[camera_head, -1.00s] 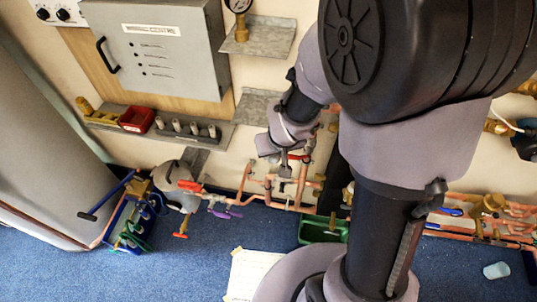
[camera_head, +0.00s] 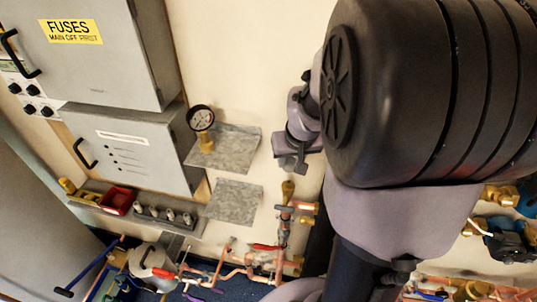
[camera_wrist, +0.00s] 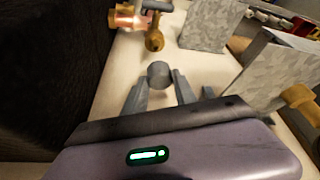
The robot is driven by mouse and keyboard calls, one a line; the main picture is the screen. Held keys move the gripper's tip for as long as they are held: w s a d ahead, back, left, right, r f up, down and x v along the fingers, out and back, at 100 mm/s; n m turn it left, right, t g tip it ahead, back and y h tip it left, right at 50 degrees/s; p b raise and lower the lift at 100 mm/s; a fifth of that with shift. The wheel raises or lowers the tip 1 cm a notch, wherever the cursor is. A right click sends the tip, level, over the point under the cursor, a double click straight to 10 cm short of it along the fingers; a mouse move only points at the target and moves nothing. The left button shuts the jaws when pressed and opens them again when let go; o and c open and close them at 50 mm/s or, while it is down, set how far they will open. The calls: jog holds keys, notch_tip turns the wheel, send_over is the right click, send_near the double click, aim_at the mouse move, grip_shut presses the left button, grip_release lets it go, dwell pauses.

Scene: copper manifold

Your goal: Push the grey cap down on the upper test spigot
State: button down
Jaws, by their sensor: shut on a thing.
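My gripper (camera_wrist: 160,85) is shut on a round grey cap (camera_wrist: 158,73), held between its two fingertips in the wrist view. In the head view my gripper (camera_head: 291,168) is in front of the cream wall, and the cap cannot be made out there. A brass spigot (camera_wrist: 155,38) stands beyond the cap in the wrist view, with a visible gap between them. It looks like the upright brass piece (camera_head: 288,190) just below my gripper in the head view, on top of the copper pipework (camera_head: 284,213).
Grey metal shelves (camera_head: 237,201) stick out from the wall left of my gripper; the upper one holds a pressure gauge (camera_head: 201,119). A grey cabinet (camera_head: 135,150), a red tray (camera_head: 118,200) and a row of grey pieces (camera_head: 165,215) are farther left.

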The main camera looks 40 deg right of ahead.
aim_at(288, 181)
jog(key=shift+s+a, duration=0.1)
jog(key=shift+s, duration=0.2)
jog(key=shift+s+a+f, duration=0.1)
jog(key=shift+s+f, duration=0.05)
jog(key=shift+f, duration=0.1)
jog(key=shift+f+b, duration=1.7)
jog(key=shift+f, duration=0.35)
jog(key=shift+f+b, duration=0.95)
jog(key=shift+b, duration=0.15)
jog(key=c, duration=0.9)
grip_release()
jog(key=p+v, duration=0.5)
jog(key=v, duration=1.2)
jog(key=shift+a+r+p, duration=0.1)
jog(key=shift+r+p, duration=0.15)
jog(key=shift+p, duration=0.15)
